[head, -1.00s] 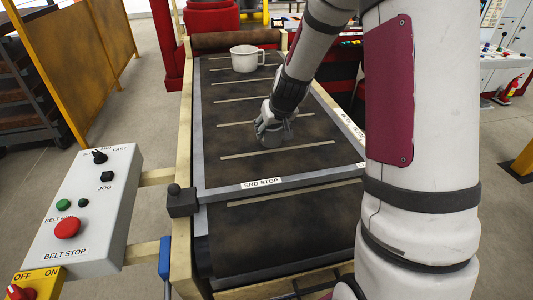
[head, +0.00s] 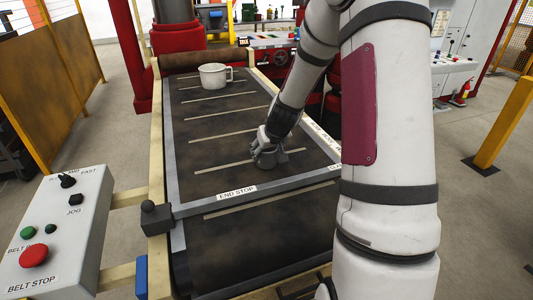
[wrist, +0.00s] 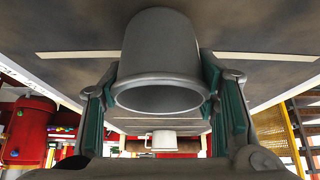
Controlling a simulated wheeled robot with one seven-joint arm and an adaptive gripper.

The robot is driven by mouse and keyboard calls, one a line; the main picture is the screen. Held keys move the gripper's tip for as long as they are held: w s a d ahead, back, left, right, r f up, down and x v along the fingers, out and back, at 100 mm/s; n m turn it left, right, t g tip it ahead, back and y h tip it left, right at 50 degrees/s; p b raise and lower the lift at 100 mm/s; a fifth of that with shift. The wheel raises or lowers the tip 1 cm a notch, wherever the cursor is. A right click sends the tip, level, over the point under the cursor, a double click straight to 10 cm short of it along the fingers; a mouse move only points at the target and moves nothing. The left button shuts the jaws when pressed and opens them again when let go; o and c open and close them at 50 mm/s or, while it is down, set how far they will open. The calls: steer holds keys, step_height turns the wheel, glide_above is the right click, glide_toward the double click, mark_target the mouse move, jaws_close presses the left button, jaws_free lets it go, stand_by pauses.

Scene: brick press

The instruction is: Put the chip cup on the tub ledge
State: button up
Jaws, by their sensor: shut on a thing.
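My gripper (head: 264,150) is low over the near part of the dark belt, behind the end stop. It is shut on a grey cup (wrist: 160,45), likely the chip cup. The wrist view shows the cup between the teal finger pads, its open rim facing the camera and its inside looking empty. In the head view the cup (head: 266,162) is mostly covered by my fingers; I cannot tell whether it touches the belt. A red rounded body (head: 181,38) stands beyond the belt; I cannot tell whether it is the tub, and I cannot make out its ledge.
A white handled mug (head: 214,76) stands farther up the belt (head: 200,135). The end stop bar (head: 236,193) crosses the near end. A control box (head: 50,235) is at left, a yellow post (head: 503,90) at right. Floor shows clear between belt and post.

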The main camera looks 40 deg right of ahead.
steer(key=shift+f, duration=0.5)
steer(key=shift+f, duration=0.2)
steer(key=o, duration=1.2)
